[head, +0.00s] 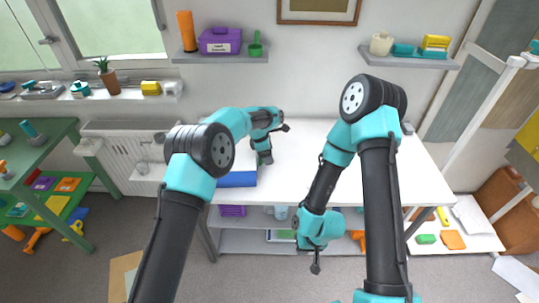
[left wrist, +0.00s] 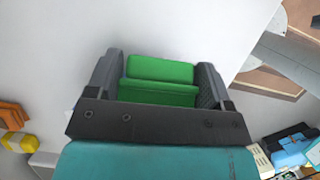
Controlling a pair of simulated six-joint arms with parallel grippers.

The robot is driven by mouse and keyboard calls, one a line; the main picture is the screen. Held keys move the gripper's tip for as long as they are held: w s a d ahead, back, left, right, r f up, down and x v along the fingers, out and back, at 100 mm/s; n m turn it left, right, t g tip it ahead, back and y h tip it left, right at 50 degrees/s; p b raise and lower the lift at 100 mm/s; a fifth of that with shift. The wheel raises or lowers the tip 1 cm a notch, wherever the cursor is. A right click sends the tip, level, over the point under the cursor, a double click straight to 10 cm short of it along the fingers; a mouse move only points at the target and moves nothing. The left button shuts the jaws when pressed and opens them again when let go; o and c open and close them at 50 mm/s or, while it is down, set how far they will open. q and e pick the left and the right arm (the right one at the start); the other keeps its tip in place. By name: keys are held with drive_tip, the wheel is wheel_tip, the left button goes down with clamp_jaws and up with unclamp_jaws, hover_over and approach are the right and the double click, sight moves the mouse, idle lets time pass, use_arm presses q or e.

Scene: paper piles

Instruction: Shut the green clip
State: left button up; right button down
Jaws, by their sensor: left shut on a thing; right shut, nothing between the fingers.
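The green clip (left wrist: 161,70) shows in the left wrist view between the two dark fingers of my left gripper (left wrist: 155,78). The fingers press on it from both sides. The clip appears as two green parts, one behind the other, and its lower part is hidden by the gripper body. In the head view, my left gripper (head: 265,158) points down over the left part of the white table (head: 310,150). The clip is mostly hidden there. My right gripper (head: 316,266) is shut and empty, hanging low in front of the table's front edge.
A blue block-like thing (head: 238,180) lies at the table's left front edge, beside my left gripper. The table's middle is clear. Shelves under the table hold a purple basket (head: 232,210) and other things. A green table (head: 40,150) stands at the left.

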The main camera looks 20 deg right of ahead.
use_arm(q)
drive_tip(key=shift+w+a+r+g+h, duration=0.15)
drive_tip(key=shift+a+r+h, duration=0.15)
drive_tip(key=shift+h, duration=0.5)
drive_tip(key=shift+a+r+g+h, duration=0.2)
drive_tip(key=shift+a+h, duration=0.2)
drive_tip(key=shift+h, duration=0.4)
drive_tip(key=o, duration=0.8)
drive_tip(key=shift+c, duration=0.2)
drive_tip(key=v, duration=1.7)
drive_tip(key=shift+a, duration=0.2)
drive_tip(key=shift+r, duration=0.1)
